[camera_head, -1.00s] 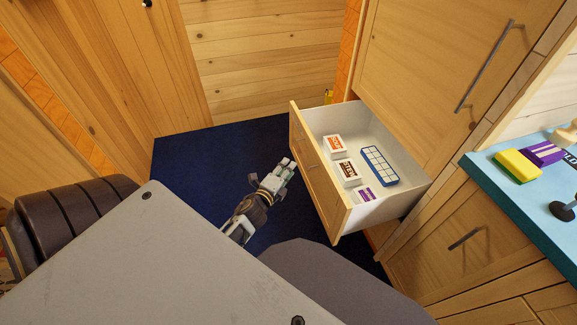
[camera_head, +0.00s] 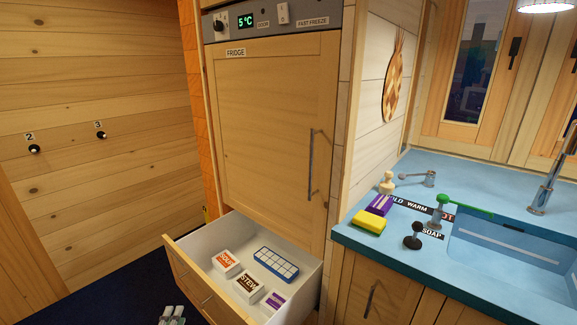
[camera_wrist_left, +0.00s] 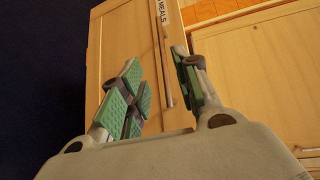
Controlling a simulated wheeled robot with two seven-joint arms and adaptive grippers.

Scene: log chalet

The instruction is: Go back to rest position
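My left gripper (camera_head: 172,315) shows only at the bottom edge of the head view, in front of the pulled-out drawer. In the left wrist view the left gripper (camera_wrist_left: 165,88) has its green-padded fingers apart, with nothing between them. Behind the fingers is the drawer front (camera_wrist_left: 125,45) with its long bar handle (camera_wrist_left: 161,60) and a label ending in "MEALS". The fingers appear clear of the handle, though the exact distance is hard to tell. My right gripper is in neither view.
The open drawer (camera_head: 180,242) holds several boxes, including stew (camera_head: 249,284), and a blue-and-white tray (camera_head: 276,265). The fridge door (camera_head: 268,130) above is shut. At right, a blue counter (camera_head: 350,239) carries a yellow sponge (camera_head: 369,222) and a sink (camera_head: 510,245). Dark blue floor lies at left.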

